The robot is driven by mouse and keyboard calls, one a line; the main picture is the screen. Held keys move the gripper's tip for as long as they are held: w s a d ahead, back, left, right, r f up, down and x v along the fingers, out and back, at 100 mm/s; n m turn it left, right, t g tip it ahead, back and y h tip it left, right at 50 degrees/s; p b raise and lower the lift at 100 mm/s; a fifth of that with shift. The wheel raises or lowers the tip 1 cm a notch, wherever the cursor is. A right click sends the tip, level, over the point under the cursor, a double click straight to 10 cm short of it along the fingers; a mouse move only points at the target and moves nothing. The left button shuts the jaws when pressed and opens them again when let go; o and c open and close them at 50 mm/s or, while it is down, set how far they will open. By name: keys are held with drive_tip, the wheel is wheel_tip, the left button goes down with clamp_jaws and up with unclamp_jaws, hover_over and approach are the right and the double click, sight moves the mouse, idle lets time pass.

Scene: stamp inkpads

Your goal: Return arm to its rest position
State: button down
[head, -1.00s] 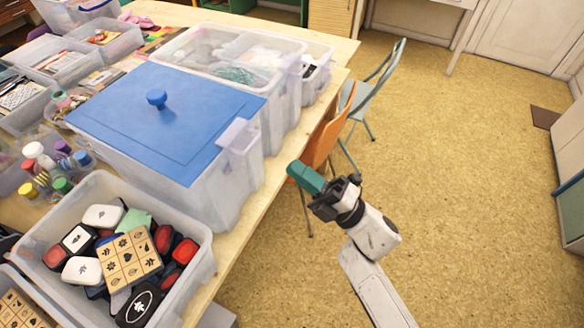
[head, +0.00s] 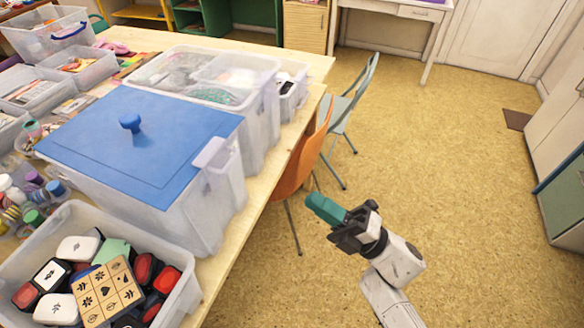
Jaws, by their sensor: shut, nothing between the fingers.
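My gripper (head: 323,207) has teal fingers and is shut with nothing visible between them. It hangs over open floor to the right of the table, pointing up and left in the picture. It is apart from the table edge and from the chairs behind it. My white and black arm reaches up to it from the bottom of the picture. A clear bin (head: 183,306) at the lower left holds several inkpads and a wooden stamp block (head: 103,290). The bin's near part is cut off by the frame.
A bin with a blue lid (head: 170,150) stands on the wooden table (head: 265,160), with more clear bins behind. An orange chair (head: 297,165) and a grey-blue chair (head: 345,105) stand by the table's right edge. The floor (head: 450,140) to the right is clear.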

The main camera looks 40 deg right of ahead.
drive_tip(key=shift+w, duration=0.1)
drive_tip(key=w+d+f+m+g+h, duration=0.3)
drive_tip(key=d+f+m+g+h, duration=0.5)
drive_tip(key=m+h, duration=0.95)
drive_tip(key=s+a+f+m+g+y, duration=0.2)
drive_tip(key=s+f+g, duration=0.4)
drive_tip(key=s, duration=0.3)
drive_tip(key=s+a+f+m+g+y, duration=0.3)
drive_tip(key=s+a+f+m+g, duration=0.1)
drive_tip(key=s, duration=0.5)
drive_tip(key=shift+a+f+g+y, duration=0.35)
drive_tip(key=shift+f+g, duration=0.5)
drive_tip(key=shift+g, duration=0.15)
drive_tip(key=shift+m, duration=0.25)
